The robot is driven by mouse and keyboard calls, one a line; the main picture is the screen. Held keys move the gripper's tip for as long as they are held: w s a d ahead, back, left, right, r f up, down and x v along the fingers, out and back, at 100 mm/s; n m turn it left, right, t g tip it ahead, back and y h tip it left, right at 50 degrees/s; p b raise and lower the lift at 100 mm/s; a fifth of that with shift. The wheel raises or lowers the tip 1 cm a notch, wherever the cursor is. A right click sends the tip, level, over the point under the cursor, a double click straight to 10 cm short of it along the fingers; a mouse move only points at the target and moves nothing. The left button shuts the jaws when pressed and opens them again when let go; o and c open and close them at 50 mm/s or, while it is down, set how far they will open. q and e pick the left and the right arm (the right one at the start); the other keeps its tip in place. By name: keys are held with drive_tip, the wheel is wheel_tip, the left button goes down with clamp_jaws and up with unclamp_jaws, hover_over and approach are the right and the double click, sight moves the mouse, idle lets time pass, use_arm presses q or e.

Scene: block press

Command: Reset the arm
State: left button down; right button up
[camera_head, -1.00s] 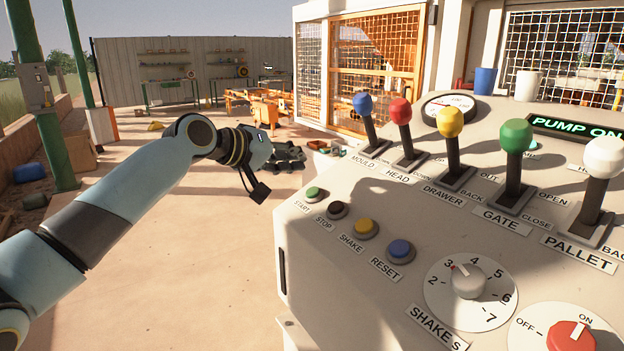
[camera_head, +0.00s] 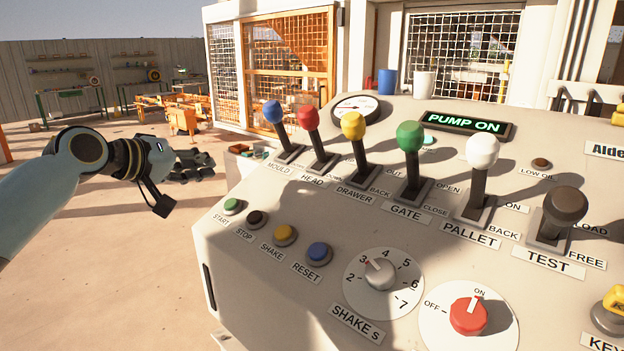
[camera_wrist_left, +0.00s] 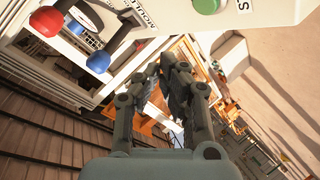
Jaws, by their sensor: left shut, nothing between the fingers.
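My left gripper (camera_head: 205,166) is in the air to the left of the control panel (camera_head: 240,270), apart from it. In the left wrist view the fingers (camera_wrist_left: 168,75) are together and empty. The panel carries levers with blue (camera_head: 273,111), red (camera_head: 307,90), yellow (camera_head: 353,124), green (camera_head: 410,136), white (camera_head: 482,150) and dark (camera_head: 566,205) knobs. Below them are the start (camera_head: 232,205), stop (camera_head: 258,218), shake (camera_head: 285,234) and reset (camera_head: 319,252) buttons. My right gripper is not in view.
The red switch (camera_head: 468,315) points to ON, and the display (camera_head: 466,124) reads PUMP ON. The shake dial (camera_head: 380,274) points near 3. A blue cup (camera_head: 387,82) and a white cup (camera_head: 424,84) stand behind the panel. Open ground lies to the left.

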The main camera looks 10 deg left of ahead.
use_arm(q)
drive_tip(key=s+d+f+m+g+y, duration=0.15)
drive_tip(key=s+d+f, duration=0.25)
drive_tip(key=s+f, duration=0.4)
drive_tip(key=s+d+f+m+g, duration=0.3)
drive_tip(key=s+f, duration=0.2)
drive_tip(key=s, duration=0.4)
drive_tip(key=s+a+f+m+g+y, duration=0.2)
drive_tip(key=s+g+y, duration=0.3)
drive_tip(key=s, duration=1.8)
wheel_tip(320, 180, down, 36)
drive_tip(key=a+g+b, duration=0.1)
drive_tip(key=a+b, duration=0.1)
drive_tip(key=b, duration=0.9)
drive_tip(key=s+f+b, duration=0.3)
drive_tip(key=s+f, duration=0.3)
drive_tip(key=f, duration=0.3)
drive_tip(key=s+a+f+g+b, duration=0.1)
drive_tip(key=s+f+b, duration=0.3)
drive_tip(key=s+f, duration=0.3)
drive_tip(key=s+f+b, duration=0.4)
drive_tip(key=s+f, duration=0.3)
drive_tip(key=f, duration=0.6)
drive_tip(key=shift+a, duration=0.2)
